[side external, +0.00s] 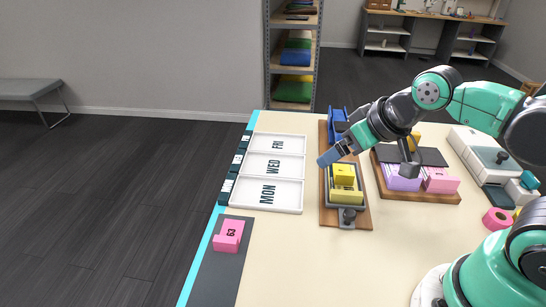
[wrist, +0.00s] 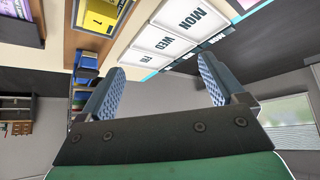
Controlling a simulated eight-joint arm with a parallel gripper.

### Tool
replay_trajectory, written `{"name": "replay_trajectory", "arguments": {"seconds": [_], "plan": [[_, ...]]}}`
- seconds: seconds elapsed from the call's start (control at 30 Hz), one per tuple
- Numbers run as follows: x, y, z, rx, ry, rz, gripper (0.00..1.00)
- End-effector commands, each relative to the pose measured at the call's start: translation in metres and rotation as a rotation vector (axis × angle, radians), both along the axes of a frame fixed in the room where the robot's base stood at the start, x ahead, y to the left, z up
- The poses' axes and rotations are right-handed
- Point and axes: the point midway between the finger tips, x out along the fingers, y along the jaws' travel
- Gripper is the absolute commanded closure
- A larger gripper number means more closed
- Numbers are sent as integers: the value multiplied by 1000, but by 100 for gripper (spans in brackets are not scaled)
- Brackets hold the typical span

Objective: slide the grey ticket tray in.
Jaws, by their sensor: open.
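The grey ticket tray (side external: 331,190) lies on a long wooden board (side external: 327,219), with yellow ticket blocks (side external: 346,190) in it and a dark knob (side external: 348,215) at its near end. Part of it shows at the top left of the wrist view, around a yellow block (wrist: 104,14). My gripper (side external: 330,157) is above the board's left edge, left of and beyond the yellow blocks, apart from the knob. In the wrist view my gripper (wrist: 160,66) is open, with nothing between its blue pads. My arm hides part of the board's far end.
White MON, WED and FRI trays (side external: 270,167) stand left of the board. A wooden stand with purple and pink blocks (side external: 404,179) is close on the right. A pink block (side external: 228,236) sits on a dark strip at the left edge. The table's near middle is clear.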

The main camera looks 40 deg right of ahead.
Motion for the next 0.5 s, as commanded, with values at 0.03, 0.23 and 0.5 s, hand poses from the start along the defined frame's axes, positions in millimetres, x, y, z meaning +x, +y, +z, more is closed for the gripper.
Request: {"name": "replay_trajectory", "arguments": {"seconds": [0.03,0.23,0.5], "plan": [[0,0,0,0,0,0,11],[-3,0,-10,-1,101,-1,38],[-25,-2,-44,-1,495,0,38]]}}
